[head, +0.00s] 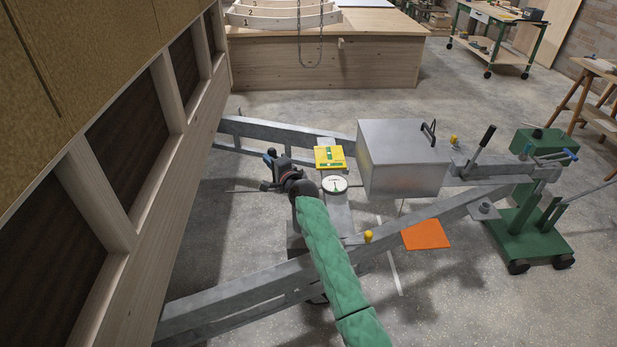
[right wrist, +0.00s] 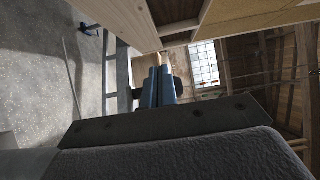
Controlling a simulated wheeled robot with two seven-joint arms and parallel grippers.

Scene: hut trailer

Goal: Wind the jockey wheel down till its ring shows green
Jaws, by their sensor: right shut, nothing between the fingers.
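My right gripper (head: 269,160) is at the end of the green-sleeved arm, above the trailer drawbar (head: 245,290) near the hut wall. In the right wrist view its blue fingers (right wrist: 158,88) are together with nothing between them. A round white dial (head: 335,184) and a yellow level (head: 329,158) sit on the drawbar plate, right of the gripper and apart from it. At the drawbar's nose, far right, is a green wheeled unit (head: 530,237) with a blue-ended handle (head: 570,154). I cannot make out the jockey wheel's ring or its colour. My left gripper is out of view.
A grey metal box (head: 402,160) and a black-gripped lever (head: 487,138) stand on the drawbar. An orange sheet (head: 425,234) lies beside it. The hut wall (head: 150,210) closes off the left. A wooden bench (head: 320,62) stands behind. Open floor lies between bench and drawbar.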

